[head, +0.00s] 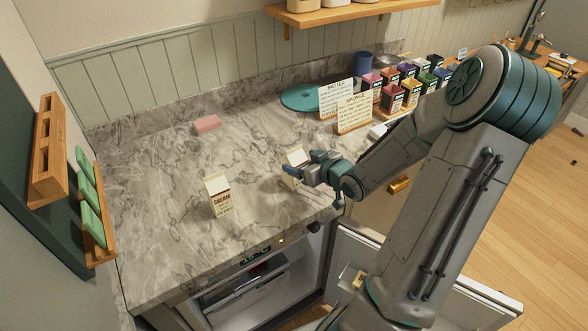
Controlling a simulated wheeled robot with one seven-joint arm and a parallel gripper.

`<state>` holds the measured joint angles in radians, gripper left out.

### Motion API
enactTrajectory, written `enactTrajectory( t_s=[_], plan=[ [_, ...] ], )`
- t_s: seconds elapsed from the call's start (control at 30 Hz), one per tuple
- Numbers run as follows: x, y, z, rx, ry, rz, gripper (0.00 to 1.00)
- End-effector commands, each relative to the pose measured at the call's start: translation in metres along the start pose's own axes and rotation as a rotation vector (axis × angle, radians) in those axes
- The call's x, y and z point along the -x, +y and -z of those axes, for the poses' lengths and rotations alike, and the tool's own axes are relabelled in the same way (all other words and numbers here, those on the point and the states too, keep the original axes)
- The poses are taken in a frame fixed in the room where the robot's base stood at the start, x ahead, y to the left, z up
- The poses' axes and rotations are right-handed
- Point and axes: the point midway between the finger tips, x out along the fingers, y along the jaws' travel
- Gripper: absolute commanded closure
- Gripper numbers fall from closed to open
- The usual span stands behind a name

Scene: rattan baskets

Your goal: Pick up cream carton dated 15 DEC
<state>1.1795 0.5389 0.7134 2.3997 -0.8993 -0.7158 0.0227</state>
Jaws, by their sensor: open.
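A cream carton (222,198) stands upright on the marble counter (160,230), its front marked CREAM. The smaller print below, where a date may be, is too small to read. A second pale carton (295,157) stands farther back to the right, partly hidden behind my gripper. Its label does not show, so I cannot tell its date. My gripper (290,178) is open in front of this second carton, to the right of the first. I cannot tell whether it touches the second carton.
Below the counter a small fridge (250,285) is open, its door (450,293) swung right. Two recipe cards, BATTER (337,98) and SPONGE (355,113), stand at the back. Several coloured boxes (392,97) stand beyond. A pink block (207,124) lies behind; the counter's left is clear.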

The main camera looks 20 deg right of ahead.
Motion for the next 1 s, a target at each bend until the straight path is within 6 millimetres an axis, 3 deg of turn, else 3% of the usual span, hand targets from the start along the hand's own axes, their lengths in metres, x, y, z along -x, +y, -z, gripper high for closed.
enactTrajectory(
  t_s=[0.3, 0.6, 0.67, 0.8, 1.0],
  plan=[
    [-0.04, 0.001, 0.005, -0.001, 0.0, 0.002, 0.23],
    [-0.044, 0.002, 0.004, 0.0, 0.0, 0.0, 0.23],
    [-0.044, 0.002, 0.004, 0.0, 0.0, 0.0, 0.37],
    [-0.044, 0.002, 0.004, 0.0, 0.0, 0.0, 0.76],
    [-0.044, 0.002, 0.005, 0.0, 0.001, 0.0, 0.79]
  ],
)
